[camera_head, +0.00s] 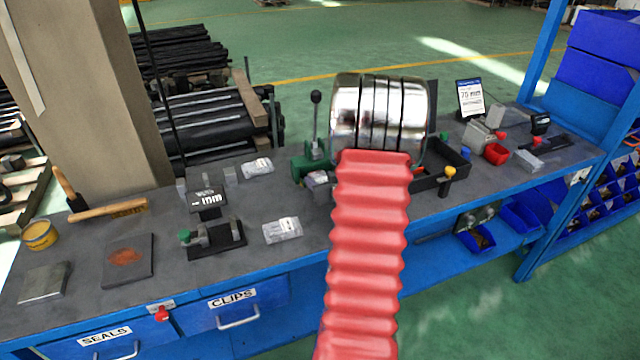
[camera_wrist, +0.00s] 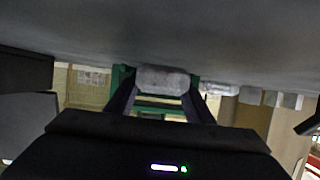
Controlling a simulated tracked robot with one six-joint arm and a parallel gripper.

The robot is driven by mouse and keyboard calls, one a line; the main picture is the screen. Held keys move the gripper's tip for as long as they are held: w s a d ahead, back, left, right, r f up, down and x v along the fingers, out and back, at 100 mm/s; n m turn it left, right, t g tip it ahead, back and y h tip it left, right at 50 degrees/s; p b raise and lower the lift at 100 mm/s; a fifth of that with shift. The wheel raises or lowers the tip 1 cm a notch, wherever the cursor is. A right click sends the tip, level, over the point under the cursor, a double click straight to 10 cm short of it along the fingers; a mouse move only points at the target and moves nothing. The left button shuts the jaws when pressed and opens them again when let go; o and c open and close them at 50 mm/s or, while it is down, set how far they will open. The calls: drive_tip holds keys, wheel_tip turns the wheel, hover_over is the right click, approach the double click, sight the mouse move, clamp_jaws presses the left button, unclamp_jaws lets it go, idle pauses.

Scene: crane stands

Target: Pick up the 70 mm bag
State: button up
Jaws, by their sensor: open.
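Several clear bags lie on the grey bench; their sizes are too small to read, so I cannot tell which is the 70 mm one. One bag (camera_head: 257,167) is at the back, and another bag (camera_head: 283,230) is near the front edge. A third pale bag (camera_head: 317,181) lies by the green press, partly hidden by my arm. In the wrist view, a pale bag (camera_wrist: 163,79) sits ahead between the fingertips of my gripper (camera_wrist: 163,92). My gripper is open, with no visible grip on it. In the head view my gripper is hidden behind my arm.
A green hand press (camera_head: 314,158) with an upright lever stands close to the third bag; green also shows behind the bag in the wrist view. A black tray (camera_head: 440,180) and a 75 mm sign (camera_head: 470,98) are to the right. A mallet (camera_head: 108,210) lies left.

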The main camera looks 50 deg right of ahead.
drive_tip(key=shift+c, duration=0.5)
drive_tip(key=c, duration=0.9)
drive_tip(key=shift+o, duration=0.2)
drive_tip(key=shift+r, duration=0.1)
drive_tip(key=shift+s+a+r, duration=0.15)
drive_tip(key=shift+s+r, duration=0.2)
drive_tip(key=r+v, duration=0.1)
drive_tip(key=v, duration=1.4)
drive_tip(key=shift+w+r, duration=0.2)
drive_tip(key=shift+w, duration=0.05)
